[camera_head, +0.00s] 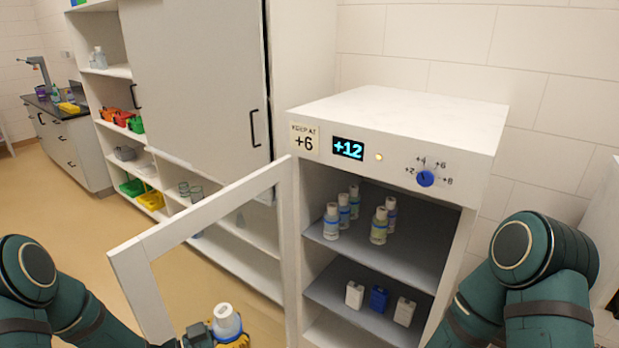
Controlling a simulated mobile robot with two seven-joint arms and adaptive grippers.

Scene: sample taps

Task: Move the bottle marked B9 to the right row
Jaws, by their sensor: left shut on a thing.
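My left gripper (218,339) is at the bottom edge, in front of the open glass door, shut on a bottle (227,322) with a white cap and a blue band. No marking on this bottle can be read. The small fridge (400,115) is open. On its upper shelf (420,258), several white-capped bottles stand in two rows. The left row (332,222) has three bottles and the right row (379,226) shows two. Their labels are too small to read. My right arm comes in at the right, and its gripper is out of the picture.
The open door's frame (202,208) stands between the held bottle and the fridge interior. The lower shelf (340,318) holds two white boxes and a blue box (378,299). A display (348,148) reads +12 beside a "keep at +6" sign (304,139). A blue knob (425,179) is right.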

